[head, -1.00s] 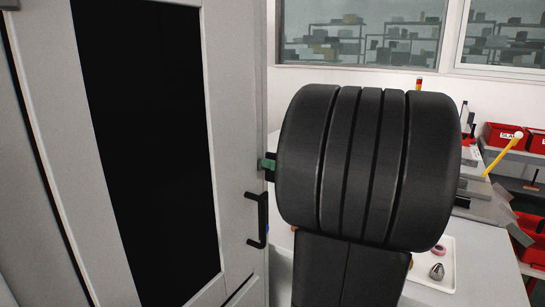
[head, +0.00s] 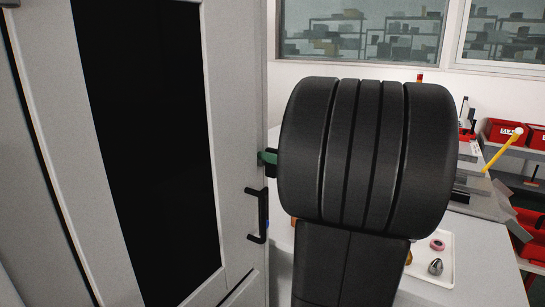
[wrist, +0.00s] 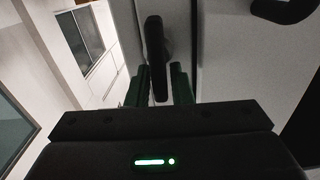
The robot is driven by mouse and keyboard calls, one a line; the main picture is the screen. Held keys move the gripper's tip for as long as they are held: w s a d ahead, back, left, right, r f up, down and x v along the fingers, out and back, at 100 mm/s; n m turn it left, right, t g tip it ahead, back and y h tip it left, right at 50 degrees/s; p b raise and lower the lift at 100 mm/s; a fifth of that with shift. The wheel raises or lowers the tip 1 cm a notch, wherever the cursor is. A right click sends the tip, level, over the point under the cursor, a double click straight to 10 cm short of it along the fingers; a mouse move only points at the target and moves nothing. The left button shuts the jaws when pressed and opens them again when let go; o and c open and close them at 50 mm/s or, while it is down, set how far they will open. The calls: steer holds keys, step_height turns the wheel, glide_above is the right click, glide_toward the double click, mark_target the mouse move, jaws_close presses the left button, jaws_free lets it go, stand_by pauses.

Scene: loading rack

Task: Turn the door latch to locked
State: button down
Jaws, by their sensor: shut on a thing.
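The door latch (wrist: 156,50) is a dark lever on the light grey door (head: 236,120). In the wrist view it stands lengthwise between the two green fingers of my gripper (wrist: 160,88), which is shut on it. In the head view a green fingertip of my gripper (head: 268,157) shows at the door's right edge, above the black door handle (head: 263,215). The rest of my gripper and the latch are hidden there behind my own dark wrist. The door has a tall black window panel.
A white tray (head: 447,270) with small metal and pink parts lies on the light bench at lower right. Red bins (head: 505,132) and a yellow-handled tool (head: 505,150) are farther right. A windowed wall is behind.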

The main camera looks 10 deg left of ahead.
steer(key=shift+f+m+b, duration=0.3)
steer(key=shift+f+m, duration=0.1)
steer(key=shift+w+d+f+m+b, duration=0.1)
steer(key=shift+f+m+b, duration=0.1)
steer(key=shift+m+b, duration=0.6)
steer(key=shift+w+d+f+m+p, duration=0.15)
steer(key=shift+w+f+m, duration=0.1)
steer(key=shift+m, duration=2.2)
steer(key=shift+w+f+m+p, duration=0.15)
steer(key=shift+w+f+m, duration=0.1)
steer(key=shift+m, duration=2.15)
steer(key=shift+w+d+f+m+p, duration=0.15)
steer(key=shift+w+f+m, duration=0.1)
steer(key=shift+m, duration=2.2)
steer(key=shift+a, duration=0.1)
